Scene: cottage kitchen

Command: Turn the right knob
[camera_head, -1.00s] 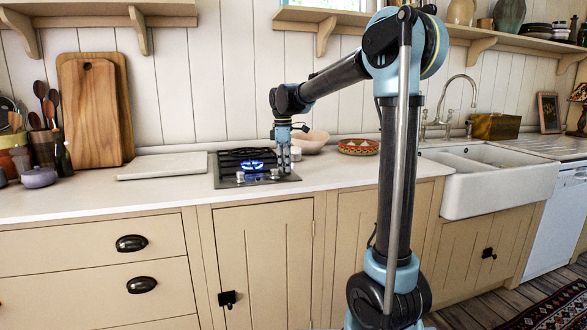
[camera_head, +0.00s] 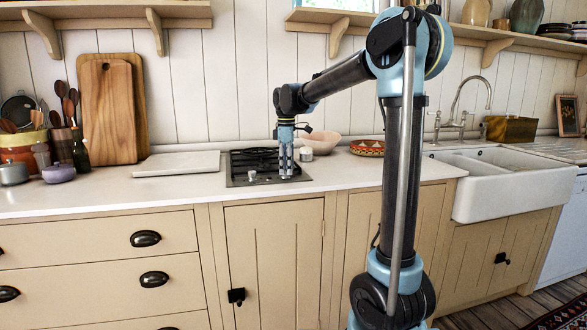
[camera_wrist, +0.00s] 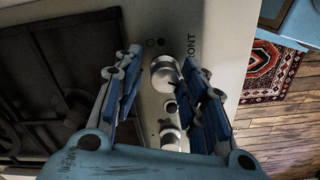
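The black gas cooktop (camera_head: 236,181) is set in the white counter, and no flame shows on it. The wrist view shows its silver front strip with two large round knobs and a small one between them. The right knob (camera_wrist: 164,76) is the upper one there, near the printed word FRONT. The left knob (camera_wrist: 170,139) is lower; it also shows in the head view (camera_head: 252,174). My gripper (camera_wrist: 160,62) is open, with a finger on either side of the right knob and visible gaps. In the head view my gripper (camera_head: 286,170) hides that knob.
A white slab (camera_head: 178,164) lies left of the cooktop. A small pale cup-like item (camera_head: 306,155), a beige bowl (camera_head: 322,140) and a patterned bowl (camera_head: 368,147) stand behind and right of my gripper. The sink (camera_head: 510,190) is further right.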

